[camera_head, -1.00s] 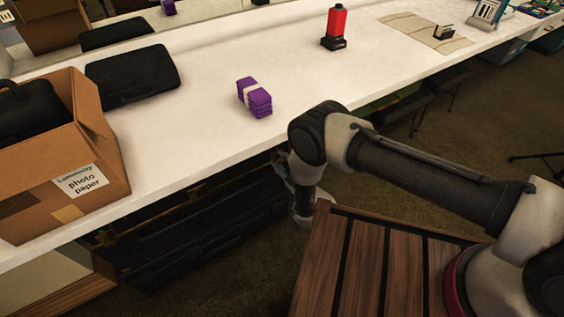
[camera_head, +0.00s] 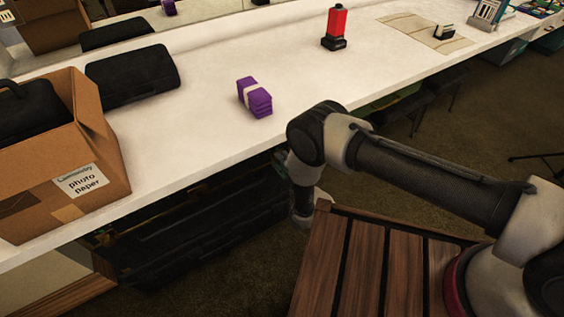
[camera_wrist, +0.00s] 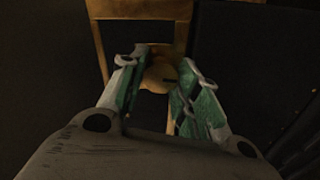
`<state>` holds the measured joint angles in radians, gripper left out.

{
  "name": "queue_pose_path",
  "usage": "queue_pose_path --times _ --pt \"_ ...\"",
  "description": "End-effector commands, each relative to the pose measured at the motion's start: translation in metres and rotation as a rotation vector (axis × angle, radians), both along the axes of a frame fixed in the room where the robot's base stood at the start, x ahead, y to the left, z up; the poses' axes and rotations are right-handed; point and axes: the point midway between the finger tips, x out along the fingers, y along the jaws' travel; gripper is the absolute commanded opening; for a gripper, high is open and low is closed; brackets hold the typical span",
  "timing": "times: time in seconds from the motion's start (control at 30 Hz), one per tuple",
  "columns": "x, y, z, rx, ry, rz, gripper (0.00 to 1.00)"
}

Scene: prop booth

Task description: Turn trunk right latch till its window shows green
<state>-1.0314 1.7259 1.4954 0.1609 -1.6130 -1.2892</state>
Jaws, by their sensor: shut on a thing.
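The black trunk (camera_head: 190,235) is on the floor under the counter in the head view, dim and partly hidden by the counter edge and my arm. In the wrist view, a brass-coloured latch (camera_wrist: 157,76) on a yellowish metal plate (camera_wrist: 142,10) lies between the two green-padded fingers of my gripper (camera_wrist: 166,72). My gripper is shut on the latch. A small dark slot shows at the latch's right side. I cannot make out a window or any green in it. The head view does not show the fingertips clearly.
The white counter (camera_head: 205,120) overhangs the trunk. On it are a cardboard box (camera_head: 105,145), a black case (camera_head: 133,76), a purple bundle (camera_head: 255,97) and a red-topped device (camera_head: 336,27). My arm reaches down between the counter edge and the slatted wooden top (camera_head: 375,265).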

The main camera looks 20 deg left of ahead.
Motion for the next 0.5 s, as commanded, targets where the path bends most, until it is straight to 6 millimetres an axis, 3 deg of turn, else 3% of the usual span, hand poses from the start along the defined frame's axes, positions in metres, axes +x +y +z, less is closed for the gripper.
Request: queue_pose_path --times 0.27,0.3,0.4,0.5 --pt "-0.0012 -0.0001 -0.0014 -0.003 0.002 0.002 0.08" --pt "-0.0012 -0.0001 -0.0014 -0.003 0.002 0.002 0.36" --pt "-0.0011 -0.0001 -0.0012 -0.003 0.002 0.002 0.54" --pt "-0.0008 0.0 -0.0009 -0.001 0.003 0.002 0.55"
